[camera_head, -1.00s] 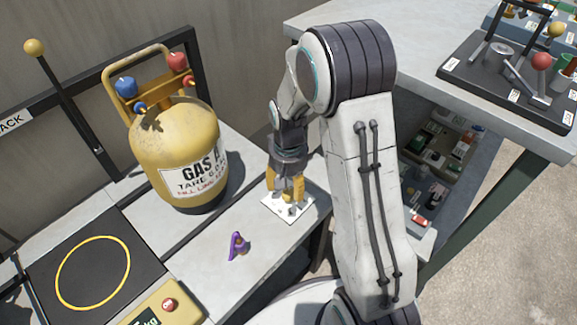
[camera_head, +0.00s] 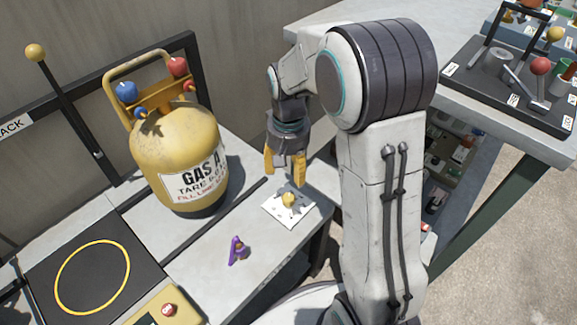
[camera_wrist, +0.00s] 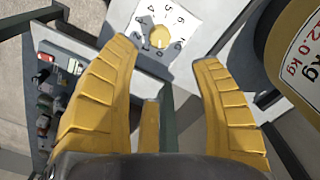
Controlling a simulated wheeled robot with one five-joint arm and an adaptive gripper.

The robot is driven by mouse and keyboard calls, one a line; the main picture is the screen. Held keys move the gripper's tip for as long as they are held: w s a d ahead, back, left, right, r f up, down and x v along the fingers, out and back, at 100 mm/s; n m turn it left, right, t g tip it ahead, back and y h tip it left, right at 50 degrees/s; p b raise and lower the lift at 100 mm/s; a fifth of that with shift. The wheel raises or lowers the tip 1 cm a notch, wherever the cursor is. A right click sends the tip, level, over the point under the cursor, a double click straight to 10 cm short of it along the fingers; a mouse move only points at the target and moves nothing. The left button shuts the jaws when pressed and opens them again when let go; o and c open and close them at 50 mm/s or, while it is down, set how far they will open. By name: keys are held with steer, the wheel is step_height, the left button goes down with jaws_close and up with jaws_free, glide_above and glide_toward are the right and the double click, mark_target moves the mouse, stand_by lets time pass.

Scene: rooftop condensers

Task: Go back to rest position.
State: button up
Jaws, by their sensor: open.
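My gripper (camera_head: 285,168) is open and empty, raised above the workbench. Its yellow fingers are spread wide in the wrist view (camera_wrist: 168,95). Below it in the head view lies a white dial plate (camera_head: 273,208) with a yellow knob (camera_head: 289,200). The wrist view shows the plate (camera_wrist: 188,18) with numbers around the knob (camera_wrist: 159,36), beyond the fingertips and apart from them. My arm bends over the bench from the right.
A yellow gas cylinder (camera_head: 180,150) stands left of my gripper. A purple object (camera_head: 237,250) lies on the bench (camera_head: 205,270). A black scale (camera_head: 125,225) with a yellow ring is at left. At right, a table (camera_head: 400,85) bears a black board (camera_head: 475,75) with levers.

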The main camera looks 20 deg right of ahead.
steer(key=s+r+n+t+p, duration=0.1)
steer(key=s+r+p, duration=0.5)
steer(key=r+p, duration=0.4)
steer(key=s+r+n+t+p, duration=0.1)
steer(key=s+r+p, duration=0.5)
steer(key=r, duration=0.9)
steer(key=s+r+n+t+p, duration=0.1)
steer(key=s+r+p, duration=0.6)
steer(key=r+p, duration=0.6)
steer(key=shift+r+p, duration=0.25)
steer(key=shift+p, duration=0.05)
steer(key=shift+o, duration=0.3)
